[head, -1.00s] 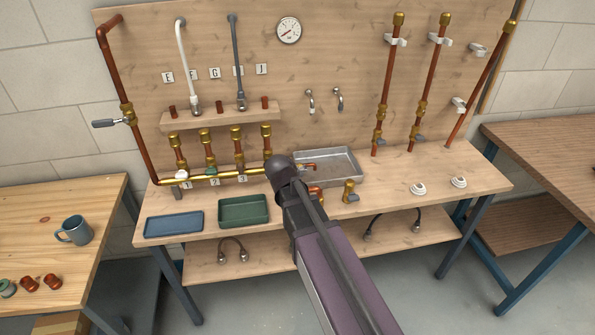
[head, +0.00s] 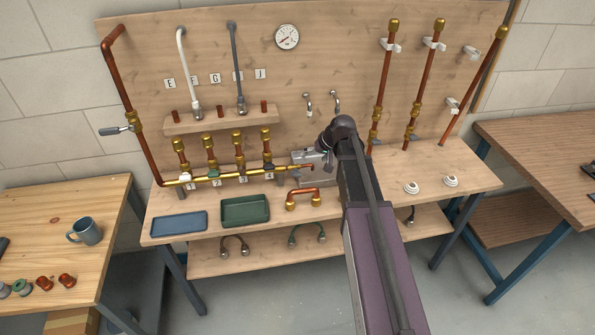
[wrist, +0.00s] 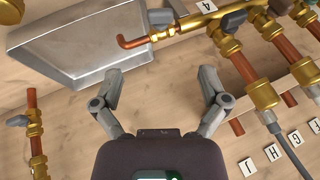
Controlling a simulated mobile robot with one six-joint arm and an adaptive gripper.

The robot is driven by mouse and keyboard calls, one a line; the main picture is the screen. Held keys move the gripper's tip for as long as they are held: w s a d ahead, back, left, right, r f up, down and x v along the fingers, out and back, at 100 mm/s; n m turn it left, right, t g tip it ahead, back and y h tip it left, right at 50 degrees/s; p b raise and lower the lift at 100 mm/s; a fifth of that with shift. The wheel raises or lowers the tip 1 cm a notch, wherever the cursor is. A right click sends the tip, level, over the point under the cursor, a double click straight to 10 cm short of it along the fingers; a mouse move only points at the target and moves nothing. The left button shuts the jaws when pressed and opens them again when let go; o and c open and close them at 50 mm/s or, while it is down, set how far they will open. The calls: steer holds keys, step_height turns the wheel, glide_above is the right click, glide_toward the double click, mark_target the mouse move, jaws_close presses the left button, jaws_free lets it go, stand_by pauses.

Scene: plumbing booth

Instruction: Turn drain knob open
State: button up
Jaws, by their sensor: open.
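A brass manifold (head: 215,176) runs along the bench with several dark or white valve knobs; it also shows in the wrist view (wrist: 187,25). Its right end carries a brass fitting and a bent copper drain spout (wrist: 132,42) beside a metal basin (wrist: 55,50). A small grey knob (wrist: 160,16) shows next to the spout fitting, and I take it for the drain knob. A larger grey knob (wrist: 233,19) sits nearer tag 4. My gripper (wrist: 160,88) is open and empty, with bare board between its fingers. The knobs stand apart from it. In the head view my arm hides most of the gripper.
Copper risers (head: 381,85) with brass valves stand on the right. A copper U-pipe (head: 303,198), a green tray (head: 245,210) and a blue tray (head: 178,222) lie along the bench front. White round pieces (head: 411,187) lie at the right.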

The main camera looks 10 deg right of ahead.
mark_target(297, 173)
steer(key=shift+f, duration=0.1)
stand_by(0.4)
steer(key=b+x, duration=1.2)
steer(key=x, duration=0.1)
steer(key=shift+w+a+f, duration=0.15)
steer(key=shift+f, duration=0.1)
stand_by(0.4)
steer(key=c, duration=1.2)
